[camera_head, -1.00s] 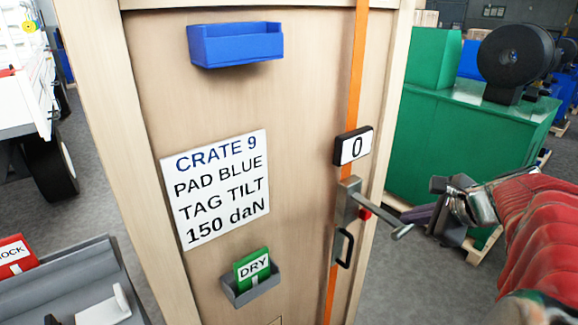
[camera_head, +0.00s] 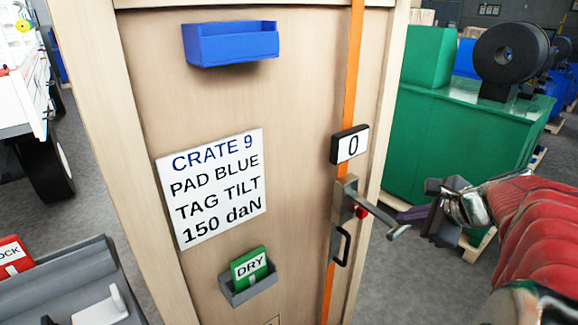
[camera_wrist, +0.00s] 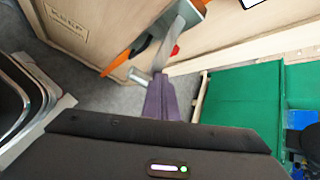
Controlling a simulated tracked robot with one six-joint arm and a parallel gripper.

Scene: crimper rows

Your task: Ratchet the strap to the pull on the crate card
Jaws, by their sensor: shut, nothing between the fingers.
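The crate card (camera_head: 211,187) reads CRATE 9, PAD BLUE, TAG TILT, 150 daN. An orange strap (camera_head: 353,60) runs down the wooden crate's right side. On it sit a small display (camera_head: 350,145) reading 0 and a grey ratchet (camera_head: 343,205) with a lever (camera_head: 382,218) sticking out to the right, a red button (camera_head: 361,212) and a black handle (camera_head: 342,246). My gripper (camera_head: 406,214) is shut and empty, its purple fingers just right of the lever. In the wrist view the fingertips (camera_wrist: 159,80) are close to the lever (camera_wrist: 166,48); whether they touch is unclear.
A blue tray (camera_head: 232,45) is fixed high on the crate, and a grey holder (camera_head: 250,289) with a green DRY tag (camera_head: 250,266) sits low. A green cabinet (camera_head: 460,140) stands behind my gripper.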

